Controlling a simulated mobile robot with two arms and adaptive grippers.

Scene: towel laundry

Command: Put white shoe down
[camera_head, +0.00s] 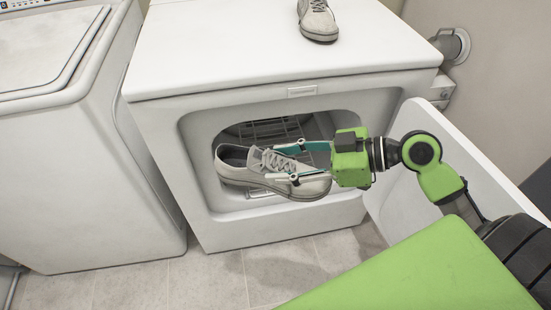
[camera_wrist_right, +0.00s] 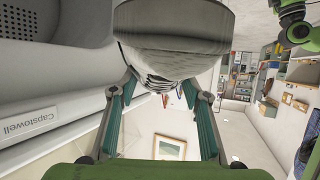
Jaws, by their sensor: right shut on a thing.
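A white shoe (camera_head: 240,168) with a grey inside and laces is in front of the dryer's open door hole in the head view. My right gripper (camera_head: 284,163) is shut on this shoe, with one finger on each side of its front part. The shoe is held in the air, toe toward the right. In the right wrist view the shoe's sole (camera_wrist_right: 172,35) fills the top between the fingers (camera_wrist_right: 160,95). A second white shoe (camera_head: 318,20) rests on top of the dryer (camera_head: 220,50), cut off by the picture's upper edge. My left gripper is not in view.
The dryer's door (camera_head: 400,190) stands open to the right, beside my right arm. A wire rack (camera_head: 265,130) shows inside the drum. A washing machine (camera_head: 70,150) stands at the left. The dryer top is mostly clear, and the tiled floor (camera_head: 220,275) in front is free.

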